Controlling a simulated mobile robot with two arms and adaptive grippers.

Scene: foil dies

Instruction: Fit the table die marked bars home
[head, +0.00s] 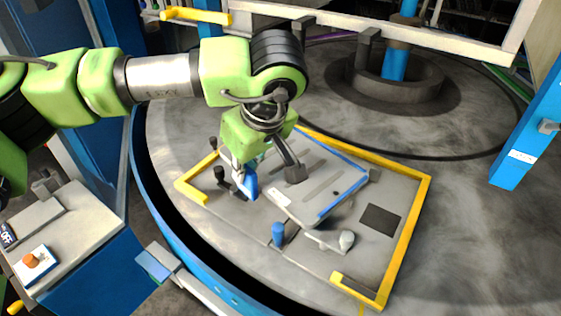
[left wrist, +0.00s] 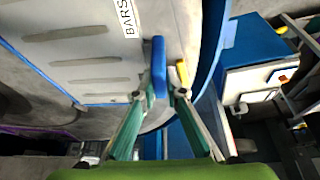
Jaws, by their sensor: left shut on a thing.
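My left gripper (head: 243,188) is at the die's left end, fingers pointing down. It is shut on an upright blue piece (left wrist: 158,67) beside the label, which looks like the die's handle. The fingers and wrist partly hide the die's left end in the head view. My right gripper is not in view.
The yellow border (head: 410,230) frames the work area. A blue post (head: 278,234) and a clamp with a pale knob (head: 346,240) stand along the near side. Dark-knobbed levers (head: 220,174) stand at the left. A side stand (head: 70,225) is at lower left.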

